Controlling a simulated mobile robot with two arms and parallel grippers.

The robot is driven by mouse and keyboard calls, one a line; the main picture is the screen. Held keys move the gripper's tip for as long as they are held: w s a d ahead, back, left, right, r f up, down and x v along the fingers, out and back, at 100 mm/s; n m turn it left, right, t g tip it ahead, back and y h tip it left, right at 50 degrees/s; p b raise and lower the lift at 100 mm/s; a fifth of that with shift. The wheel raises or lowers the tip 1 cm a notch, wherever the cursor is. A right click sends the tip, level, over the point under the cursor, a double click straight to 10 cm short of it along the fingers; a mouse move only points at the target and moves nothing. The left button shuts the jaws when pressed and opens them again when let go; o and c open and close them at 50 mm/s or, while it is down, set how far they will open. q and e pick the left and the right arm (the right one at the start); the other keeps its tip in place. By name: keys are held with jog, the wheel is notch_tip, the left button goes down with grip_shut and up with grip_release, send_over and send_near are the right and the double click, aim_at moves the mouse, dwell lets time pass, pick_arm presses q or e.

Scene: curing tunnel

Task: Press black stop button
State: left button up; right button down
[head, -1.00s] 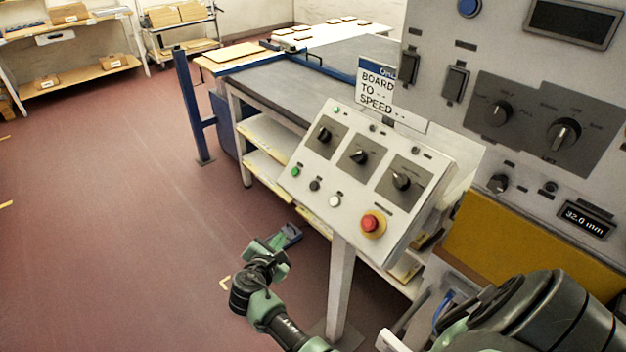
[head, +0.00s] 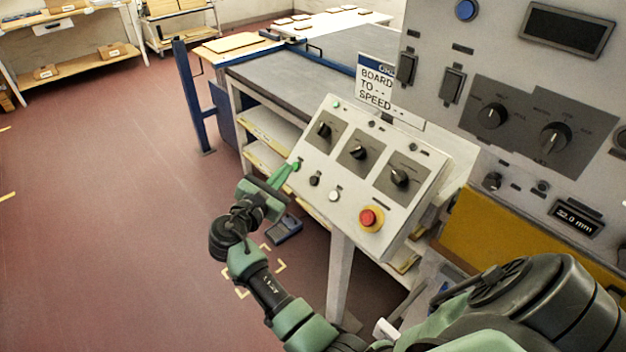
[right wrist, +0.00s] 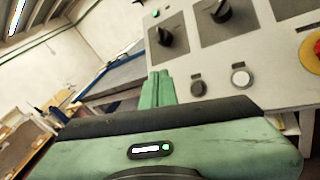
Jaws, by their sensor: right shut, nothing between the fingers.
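The black button (head: 314,181) is a small round button in the lower row of the sloped grey control panel (head: 318,215). In the right wrist view the black button (right wrist: 198,88) is just right of my fingers, uncovered. My right gripper (head: 291,168) is shut and empty, its green fingertips at the panel's lower left edge. The fingertips also show in the right wrist view (right wrist: 156,88). They cover the spot of the green button, left of the black one. I cannot tell whether they touch the panel. My left gripper is not in view.
A white button (head: 334,195) sits right of the black one, and a red mushroom button (head: 370,218) on a yellow ring is further right. Three rotary knobs line the panel above. A large grey cabinet (head: 480,60) stands at right. Open floor lies left.

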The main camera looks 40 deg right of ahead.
aim_at(314, 180)
jog(key=shift+f, duration=0.15)
jog(key=shift+w+d+f+b, duration=0.15)
jog(key=shift+d+f+b, duration=1.15)
jog(key=shift+d+f, duration=0.25)
jog(key=shift+w+d+f+b, duration=0.1)
jog(key=shift+d+f+b, duration=1.2)
jog(key=shift+d+f, duration=0.2)
jog(key=shift+d, duration=0.15)
jog(key=shift+d+f, duration=0.2)
jog(key=shift+f, duration=0.05)
